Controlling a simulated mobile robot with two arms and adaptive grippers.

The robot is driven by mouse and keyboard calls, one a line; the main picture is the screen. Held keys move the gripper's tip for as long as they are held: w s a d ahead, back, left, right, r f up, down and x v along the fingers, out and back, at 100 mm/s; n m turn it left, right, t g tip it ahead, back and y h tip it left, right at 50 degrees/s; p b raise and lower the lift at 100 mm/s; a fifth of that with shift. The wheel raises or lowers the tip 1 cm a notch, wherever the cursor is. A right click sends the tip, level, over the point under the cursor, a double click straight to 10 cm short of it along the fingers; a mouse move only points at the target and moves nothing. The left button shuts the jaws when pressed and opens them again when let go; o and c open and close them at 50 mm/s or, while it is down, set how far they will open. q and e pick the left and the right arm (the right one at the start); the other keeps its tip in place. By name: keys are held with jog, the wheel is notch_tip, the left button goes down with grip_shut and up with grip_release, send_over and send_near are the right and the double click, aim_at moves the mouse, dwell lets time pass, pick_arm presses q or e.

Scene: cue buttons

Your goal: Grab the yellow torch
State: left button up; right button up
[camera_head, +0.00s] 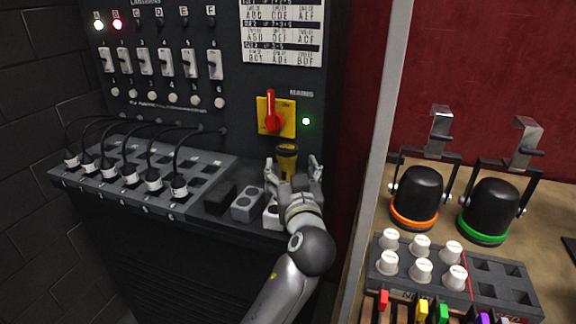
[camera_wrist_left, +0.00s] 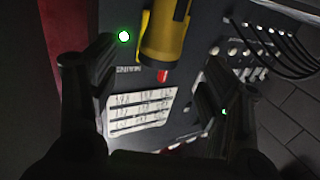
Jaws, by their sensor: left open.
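The yellow torch (camera_head: 287,164) with a dark top stands upright at the back right of the dark ledge, in front of the panel. My left gripper (camera_head: 292,168) is open, with one finger on each side of the torch in the head view. In the left wrist view the torch (camera_wrist_left: 165,38) shows at the top between the two spread fingers (camera_wrist_left: 158,62), with a gap to each. The torch's lower part is hidden behind my gripper in the head view. My right gripper is not in view.
A red rotary switch on a yellow plate (camera_head: 288,105) is just above the torch, beside a green light (camera_head: 306,121). Grey blocks (camera_head: 247,203) sit left of my gripper. A row of plugged cables (camera_head: 130,170) lies further left. A metal post (camera_head: 383,130) stands to the right.

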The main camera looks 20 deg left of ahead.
aim_at(289, 158)
pick_arm(q)
jog(key=shift+x, duration=1.05)
jog(key=shift+w+a+r+p, duration=0.1)
jog(key=shift+w+a+p, duration=0.15)
jog(key=shift+w+p, duration=0.25)
jog(key=p+x, duration=0.1)
jog(key=x, duration=0.2)
jog(key=shift+w+a+r, duration=0.1)
jog(key=shift+w+a, duration=0.05)
jog(key=shift+w, duration=0.05)
jog(key=shift+w+a, duration=0.2)
jog(key=shift+w, duration=0.25)
jog(key=c, duration=1.3)
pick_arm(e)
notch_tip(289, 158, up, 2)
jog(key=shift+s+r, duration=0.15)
